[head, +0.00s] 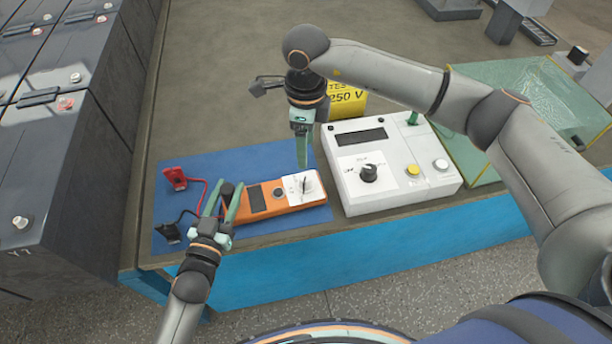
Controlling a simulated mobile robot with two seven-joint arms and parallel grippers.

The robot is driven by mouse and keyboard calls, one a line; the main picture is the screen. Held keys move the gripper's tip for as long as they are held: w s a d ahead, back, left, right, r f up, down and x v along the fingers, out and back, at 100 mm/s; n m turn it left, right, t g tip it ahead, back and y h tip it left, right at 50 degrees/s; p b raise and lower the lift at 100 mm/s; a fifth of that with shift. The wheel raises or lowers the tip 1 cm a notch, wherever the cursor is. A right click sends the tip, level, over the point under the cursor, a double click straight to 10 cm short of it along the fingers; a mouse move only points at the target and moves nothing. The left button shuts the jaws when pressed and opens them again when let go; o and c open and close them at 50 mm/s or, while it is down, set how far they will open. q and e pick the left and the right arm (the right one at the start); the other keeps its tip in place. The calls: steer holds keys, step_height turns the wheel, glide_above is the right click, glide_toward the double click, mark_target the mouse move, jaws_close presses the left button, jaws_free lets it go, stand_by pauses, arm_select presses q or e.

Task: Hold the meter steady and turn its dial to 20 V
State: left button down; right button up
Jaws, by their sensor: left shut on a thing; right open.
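The orange meter (279,207) lies on a blue mat (268,158) near the table's front edge. The dial's setting is too small to read. My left gripper (228,203) is shut on the meter's left end. My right gripper (303,166) is open and points down just above the dial. I cannot tell whether its fingers touch the dial.
Red and black probes (175,178) with leads lie at the mat's left. A white test box (392,184) with a knob stands close right of the meter, a yellow sign (347,99) behind it. A green-tinted clear tray (530,105) is further right. Dark battery cabinets (70,170) stand left.

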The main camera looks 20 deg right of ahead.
mark_target(306, 177)
step_height(306, 177, down, 12)
steer(key=n, duration=1.1)
steer(key=shift+r, duration=0.15)
jaws_close()
stand_by(0.4)
